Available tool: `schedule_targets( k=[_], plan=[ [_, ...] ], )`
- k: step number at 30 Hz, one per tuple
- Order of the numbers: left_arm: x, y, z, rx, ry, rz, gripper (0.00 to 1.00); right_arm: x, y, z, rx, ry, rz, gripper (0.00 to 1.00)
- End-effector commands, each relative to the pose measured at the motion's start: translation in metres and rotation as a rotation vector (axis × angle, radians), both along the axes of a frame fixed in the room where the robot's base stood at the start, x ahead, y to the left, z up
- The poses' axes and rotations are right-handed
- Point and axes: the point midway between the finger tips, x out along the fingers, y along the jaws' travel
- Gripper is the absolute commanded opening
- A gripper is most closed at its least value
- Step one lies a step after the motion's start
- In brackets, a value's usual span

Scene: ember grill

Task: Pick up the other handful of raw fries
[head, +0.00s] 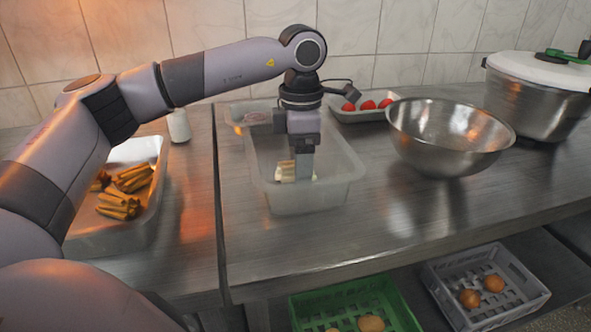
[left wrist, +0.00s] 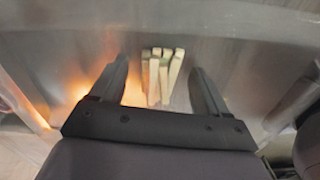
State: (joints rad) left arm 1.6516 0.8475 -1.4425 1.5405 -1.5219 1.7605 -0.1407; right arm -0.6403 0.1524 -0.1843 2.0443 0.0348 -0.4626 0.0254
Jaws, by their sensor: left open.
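A handful of pale raw fries (head: 288,171) lies in the translucent plastic tub (head: 312,196) on the steel counter. My left gripper (head: 304,172) reaches down into the tub, at the fries. In the left wrist view the raw fries (left wrist: 162,76) form a small bundle between the two open fingers of my left gripper (left wrist: 161,84), with a gap on each side. The fingers do not appear to touch them. My right gripper is not in view.
A tray (head: 150,228) with several browned fries (head: 120,203) stands at the left. A steel bowl (head: 450,135), a tray of tomatoes (head: 368,105) and a lidded pot (head: 536,95) are to the right and back. Crates (head: 355,300) sit below the counter.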

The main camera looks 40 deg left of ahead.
Motion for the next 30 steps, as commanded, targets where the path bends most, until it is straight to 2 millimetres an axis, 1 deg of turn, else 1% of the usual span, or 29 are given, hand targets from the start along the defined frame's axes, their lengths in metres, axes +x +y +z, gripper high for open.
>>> schedule_targets(
  k=[1,2,3,5,6,7,15,20,23,26,29,30],
  plan=[
    [0.000,0.000,0.000,0.000,0.000,0.000,0.73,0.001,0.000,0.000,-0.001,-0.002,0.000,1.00],
    [0.000,0.000,0.000,0.000,0.000,0.000,0.63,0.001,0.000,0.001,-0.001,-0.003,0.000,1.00],
    [0.000,0.000,0.000,0.000,0.000,0.000,0.50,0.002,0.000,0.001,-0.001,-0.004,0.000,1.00],
    [0.000,0.000,0.000,0.000,0.000,0.000,0.30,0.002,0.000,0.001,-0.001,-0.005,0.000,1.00],
    [0.000,0.000,0.000,0.000,0.000,0.000,0.17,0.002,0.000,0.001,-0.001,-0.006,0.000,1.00],
    [0.000,0.000,0.000,0.000,0.000,0.000,0.16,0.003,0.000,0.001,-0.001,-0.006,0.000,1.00],
    [0.000,0.000,0.001,0.000,0.000,-0.001,0.16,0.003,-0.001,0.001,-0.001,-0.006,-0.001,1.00],
    [0.000,0.000,0.009,0.001,-0.001,-0.001,0.16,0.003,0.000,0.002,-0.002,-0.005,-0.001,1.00],
    [0.001,-0.001,0.020,0.000,-0.003,-0.001,0.16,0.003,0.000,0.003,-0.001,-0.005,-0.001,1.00],
    [0.001,-0.001,0.036,-0.001,-0.003,0.000,0.16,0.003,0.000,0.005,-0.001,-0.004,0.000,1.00],
    [0.001,-0.001,0.059,-0.002,-0.004,0.000,0.16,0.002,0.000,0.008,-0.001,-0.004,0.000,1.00],
    [0.001,-0.001,0.070,-0.002,-0.004,-0.001,0.16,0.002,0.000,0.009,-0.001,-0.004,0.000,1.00]
  ],
)
